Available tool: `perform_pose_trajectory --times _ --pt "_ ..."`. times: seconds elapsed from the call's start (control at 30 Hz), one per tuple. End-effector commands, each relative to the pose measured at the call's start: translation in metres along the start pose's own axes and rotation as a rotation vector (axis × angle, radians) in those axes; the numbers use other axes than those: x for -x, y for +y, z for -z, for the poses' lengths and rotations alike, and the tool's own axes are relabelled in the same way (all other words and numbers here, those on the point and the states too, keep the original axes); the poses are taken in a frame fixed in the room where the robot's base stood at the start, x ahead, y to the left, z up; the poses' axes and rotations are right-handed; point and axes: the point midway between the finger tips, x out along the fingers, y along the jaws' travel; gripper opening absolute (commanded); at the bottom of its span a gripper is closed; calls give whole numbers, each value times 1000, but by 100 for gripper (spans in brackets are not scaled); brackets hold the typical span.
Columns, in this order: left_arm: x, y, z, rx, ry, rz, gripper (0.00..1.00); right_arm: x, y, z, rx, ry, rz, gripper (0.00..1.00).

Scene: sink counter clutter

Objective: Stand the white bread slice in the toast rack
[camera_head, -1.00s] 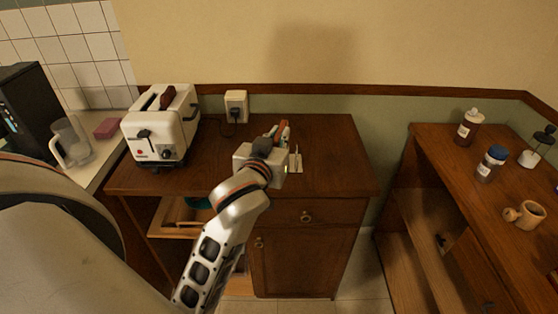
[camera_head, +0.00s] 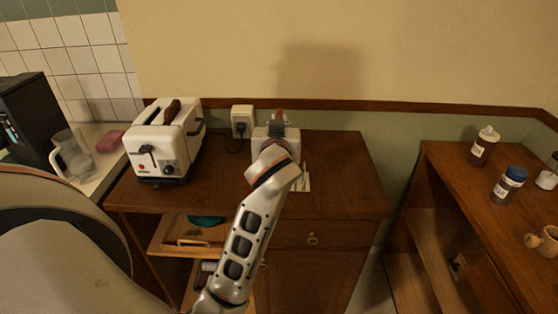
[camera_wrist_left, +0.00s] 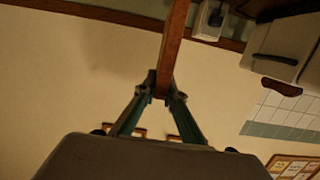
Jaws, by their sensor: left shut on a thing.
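My left gripper (camera_head: 278,127) is raised over the small wooden cabinet, to the right of the toaster. In the left wrist view the left gripper (camera_wrist_left: 162,90) is shut on a bread slice (camera_wrist_left: 176,40), seen edge-on as a narrow brown crust strip. In the head view only a small brown part of the bread slice (camera_head: 279,116) shows above the gripper; its white face is hidden. A pale, thin-barred object, likely the toast rack (camera_head: 305,180), stands on the cabinet top, mostly hidden behind my left wrist. My right gripper is not in view.
A white toaster (camera_head: 165,145) with dark brown pieces at its top stands on the left of the cabinet top (camera_head: 352,180). A wall socket (camera_head: 242,120) with a plug is behind. Jars stand on the right-hand wooden unit (camera_head: 455,185). The cabinet's right side is clear.

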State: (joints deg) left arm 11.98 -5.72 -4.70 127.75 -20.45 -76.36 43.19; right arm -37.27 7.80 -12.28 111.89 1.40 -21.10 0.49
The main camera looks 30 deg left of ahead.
Motion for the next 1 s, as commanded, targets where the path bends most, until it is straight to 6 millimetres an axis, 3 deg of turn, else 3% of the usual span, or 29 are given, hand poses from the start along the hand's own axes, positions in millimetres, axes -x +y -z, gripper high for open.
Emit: perform_pose_trajectory --times 0.1,0.27,0.47,0.7,1.0 --pt "-5 -1 -32 -7 -2 1 0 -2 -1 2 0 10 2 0" --pt "-9 0 -57 -4 -1 0 0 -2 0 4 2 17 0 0" --pt "-11 0 -71 -1 0 0 0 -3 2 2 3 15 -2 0" --pt "-16 0 -103 -4 0 0 0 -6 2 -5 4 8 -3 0" --pt "-16 0 -108 1 1 0 0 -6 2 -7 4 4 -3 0"
